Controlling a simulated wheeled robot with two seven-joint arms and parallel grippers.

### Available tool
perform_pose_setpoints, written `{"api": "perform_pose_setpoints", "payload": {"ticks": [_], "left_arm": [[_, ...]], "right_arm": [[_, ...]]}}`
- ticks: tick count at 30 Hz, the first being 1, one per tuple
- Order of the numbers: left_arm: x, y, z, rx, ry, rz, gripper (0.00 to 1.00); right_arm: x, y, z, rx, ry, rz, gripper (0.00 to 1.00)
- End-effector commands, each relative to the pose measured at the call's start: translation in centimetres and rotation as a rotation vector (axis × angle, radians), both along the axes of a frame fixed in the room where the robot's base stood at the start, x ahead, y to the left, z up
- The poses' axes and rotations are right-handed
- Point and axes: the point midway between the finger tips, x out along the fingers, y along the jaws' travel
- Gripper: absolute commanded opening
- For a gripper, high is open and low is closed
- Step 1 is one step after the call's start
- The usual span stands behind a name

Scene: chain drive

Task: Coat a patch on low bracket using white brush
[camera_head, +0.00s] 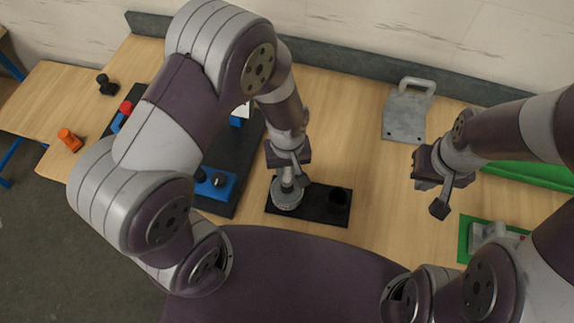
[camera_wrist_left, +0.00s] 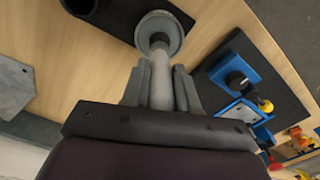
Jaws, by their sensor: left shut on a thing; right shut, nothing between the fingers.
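My left gripper (camera_head: 290,172) is shut on the pale handle of the brush (camera_wrist_left: 160,80), which stands in or over a round grey pot (camera_head: 286,194). The brush's lower end is hidden in the pot, which also shows in the left wrist view (camera_wrist_left: 172,24). The pot is on a black holder (camera_head: 311,212) beside an empty-looking dark cup (camera_head: 338,199). A grey metal plate with holes and a raised loop (camera_head: 403,116) lies at the back right and looks like the bracket. My right gripper (camera_head: 441,206) is shut and empty above the table.
Left of the pot is a dark board (camera_head: 245,160) with a blue block (camera_head: 214,184). An orange part (camera_head: 69,139) and a black part (camera_head: 106,84) stand at far left. A green tray (camera_head: 464,238) with grey parts is at the right. The table between pot and plate is clear.

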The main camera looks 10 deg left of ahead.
Motion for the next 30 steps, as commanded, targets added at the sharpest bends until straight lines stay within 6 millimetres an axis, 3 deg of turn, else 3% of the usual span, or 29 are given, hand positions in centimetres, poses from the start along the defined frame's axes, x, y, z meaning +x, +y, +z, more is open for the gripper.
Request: {"api": "perform_pose_setpoints", "payload": {"ticks": [30], "left_arm": [[0.0, 0.0, -0.97, 0.0, 0.0, 0.0, 0.0]], "right_arm": [[-0.01, 0.0, -0.72, 0.0, 0.0, 0.0, 0.0]]}}
